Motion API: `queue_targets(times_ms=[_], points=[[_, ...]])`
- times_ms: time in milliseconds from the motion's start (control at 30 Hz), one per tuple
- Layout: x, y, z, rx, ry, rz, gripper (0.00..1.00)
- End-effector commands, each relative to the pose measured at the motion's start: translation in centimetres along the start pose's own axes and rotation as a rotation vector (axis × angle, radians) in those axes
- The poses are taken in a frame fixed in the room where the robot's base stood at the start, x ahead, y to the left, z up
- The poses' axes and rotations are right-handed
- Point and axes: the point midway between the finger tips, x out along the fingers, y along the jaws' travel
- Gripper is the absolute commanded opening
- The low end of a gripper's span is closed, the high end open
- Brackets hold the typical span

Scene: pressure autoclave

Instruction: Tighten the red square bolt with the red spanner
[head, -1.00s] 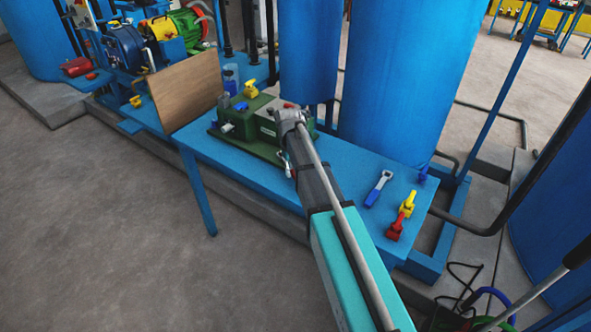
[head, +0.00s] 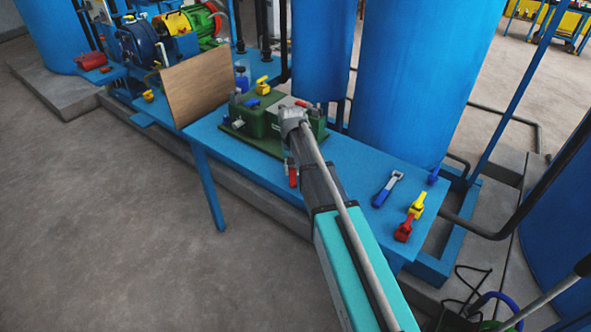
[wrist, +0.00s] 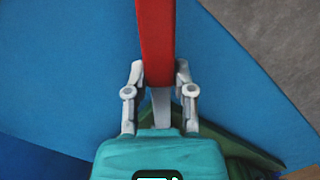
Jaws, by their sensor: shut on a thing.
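My gripper (wrist: 160,78) is shut on the red spanner (wrist: 155,35), whose handle runs up out of the wrist view between the two fingers. In the head view, a red piece of the spanner (head: 292,177) shows just left of my wrist, above the blue table. The spanner's head is not clear in either view. A green machine block (head: 262,118) stands on the table beside my arm. A small red part (head: 301,104) shows on its top. I cannot tell whether it is the red square bolt; my arm hides part of the block.
A blue-handled spanner (head: 387,189) lies on the blue table (head: 352,160) to the right of my arm. A yellow piece (head: 416,207) and a red piece (head: 403,229) lie near its right end. A brown board (head: 208,90) stands to the left. Tall blue tanks (head: 420,80) stand behind.

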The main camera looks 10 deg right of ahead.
Motion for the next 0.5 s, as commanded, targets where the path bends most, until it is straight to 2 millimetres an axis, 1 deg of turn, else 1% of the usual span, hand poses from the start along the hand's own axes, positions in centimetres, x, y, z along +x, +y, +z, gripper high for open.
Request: queue_targets(times_ms=[500], points=[[-0.1,-1.9,-0.3,0.191,0.003,-0.030,0.00]])
